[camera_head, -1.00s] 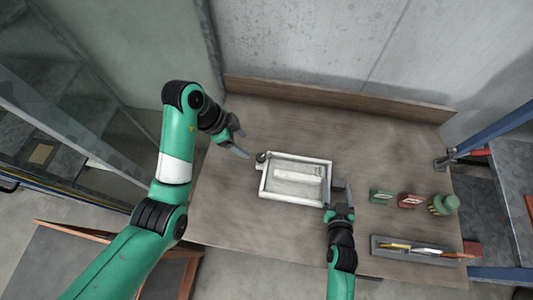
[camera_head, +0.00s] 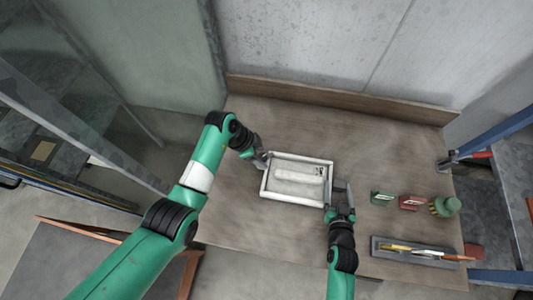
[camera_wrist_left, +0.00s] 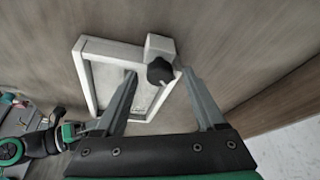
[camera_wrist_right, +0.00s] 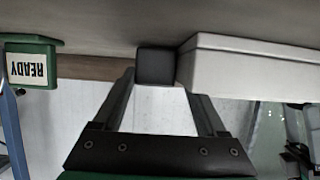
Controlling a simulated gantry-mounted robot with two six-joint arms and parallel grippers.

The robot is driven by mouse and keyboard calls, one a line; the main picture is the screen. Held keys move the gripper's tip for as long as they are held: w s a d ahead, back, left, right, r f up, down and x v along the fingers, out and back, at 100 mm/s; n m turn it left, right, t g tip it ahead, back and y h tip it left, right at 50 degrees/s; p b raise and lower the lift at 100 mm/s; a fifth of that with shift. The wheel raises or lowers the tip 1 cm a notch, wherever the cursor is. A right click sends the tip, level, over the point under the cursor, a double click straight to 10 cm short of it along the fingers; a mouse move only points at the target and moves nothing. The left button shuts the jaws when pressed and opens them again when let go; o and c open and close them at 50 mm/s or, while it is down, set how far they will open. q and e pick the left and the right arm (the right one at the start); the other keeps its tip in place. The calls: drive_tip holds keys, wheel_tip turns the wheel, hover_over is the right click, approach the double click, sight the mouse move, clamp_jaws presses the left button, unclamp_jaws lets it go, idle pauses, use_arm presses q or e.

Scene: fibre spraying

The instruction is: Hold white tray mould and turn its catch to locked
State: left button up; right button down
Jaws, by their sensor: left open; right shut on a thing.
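The white tray mould (camera_head: 264,184) lies flat in the middle of the bench, with a pale strip on its floor. Its catch, a dark knob (camera_wrist_left: 160,71) on a white block, is at the far left corner. My left gripper (camera_wrist_left: 160,76) is open, with its fingertips on either side of the knob; I cannot tell whether they touch it. In the head view the left gripper (camera_head: 264,158) partly hides the knob. My right gripper (camera_wrist_right: 155,90) is shut on a dark lug (camera_wrist_right: 155,64) at the mould's right side (camera_wrist_right: 235,68).
A green block (camera_head: 382,198) marked READY in the right wrist view (camera_wrist_right: 30,64), a red block (camera_head: 410,203) and a green container (camera_head: 444,206) stand to the right. A grey tray (camera_head: 400,249) holds tools in front of them. A wooden ledge (camera_head: 340,101) runs behind.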

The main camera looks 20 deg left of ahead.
use_arm(q)
clamp_jaws()
drive_tip(key=m+g, duration=0.1)
drive_tip(key=m, duration=0.2)
drive_tip(key=shift+w, duration=0.15)
drive_tip(key=shift+m+g, duration=0.3)
drive_tip(key=shift+m, duration=0.4)
unclamp_jaws()
